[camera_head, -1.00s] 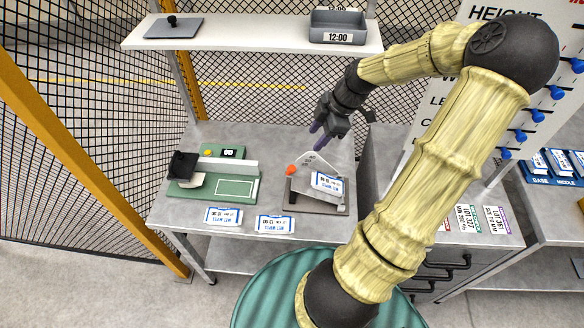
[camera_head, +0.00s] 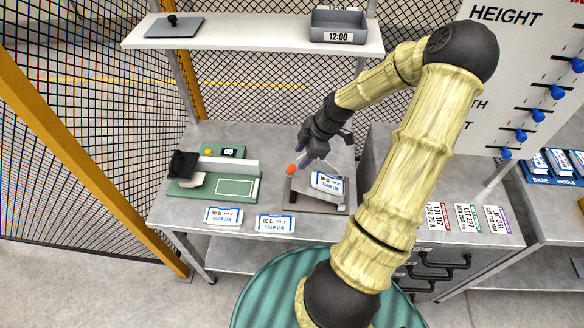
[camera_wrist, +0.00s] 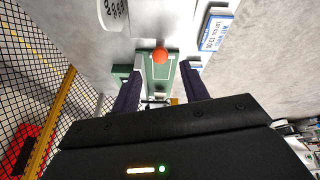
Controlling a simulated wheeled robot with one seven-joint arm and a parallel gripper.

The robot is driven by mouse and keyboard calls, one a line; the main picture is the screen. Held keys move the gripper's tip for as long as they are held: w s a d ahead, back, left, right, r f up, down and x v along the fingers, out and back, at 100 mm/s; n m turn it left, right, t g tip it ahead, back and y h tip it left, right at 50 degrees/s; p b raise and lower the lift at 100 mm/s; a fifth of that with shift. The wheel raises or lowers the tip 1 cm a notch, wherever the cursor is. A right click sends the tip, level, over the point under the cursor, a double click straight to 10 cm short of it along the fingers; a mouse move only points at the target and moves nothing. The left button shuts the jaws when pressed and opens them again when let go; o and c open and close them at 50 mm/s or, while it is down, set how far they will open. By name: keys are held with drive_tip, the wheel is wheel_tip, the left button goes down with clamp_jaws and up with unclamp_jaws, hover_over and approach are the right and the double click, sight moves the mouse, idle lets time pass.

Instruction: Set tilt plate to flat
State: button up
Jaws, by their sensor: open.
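The tilt plate (camera_head: 318,184) is a grey plate on a dark base frame (camera_head: 338,209) on the metal table. It stands tilted, with a white and blue card (camera_head: 327,181) on its face. An orange-red knob (camera_head: 291,169) is at its left edge. My gripper (camera_head: 304,156) is just above and behind the knob, its fingers pointing down. In the wrist view the knob (camera_wrist: 160,56) appears between and beyond the two open fingers (camera_wrist: 160,85). Nothing is held. My gripper partly hides the plate's upper edge.
A green fixture (camera_head: 214,187) with a black block (camera_head: 183,164) stands to the left. Two labelled cards (camera_head: 275,223) lie at the table's front edge. A shelf (camera_head: 250,38) with a grey bin (camera_head: 338,24) is above. A board with blue sliders (camera_head: 521,136) is at right.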

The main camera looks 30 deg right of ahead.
sight(293, 167)
drive_tip(key=x, duration=0.7)
drive_tip(key=shift+w+a+f, duration=0.1)
drive_tip(key=shift+w+f, duration=0.05)
drive_tip(key=shift+f, duration=0.25)
drive_tip(key=shift+c, duration=0.5)
clamp_jaws()
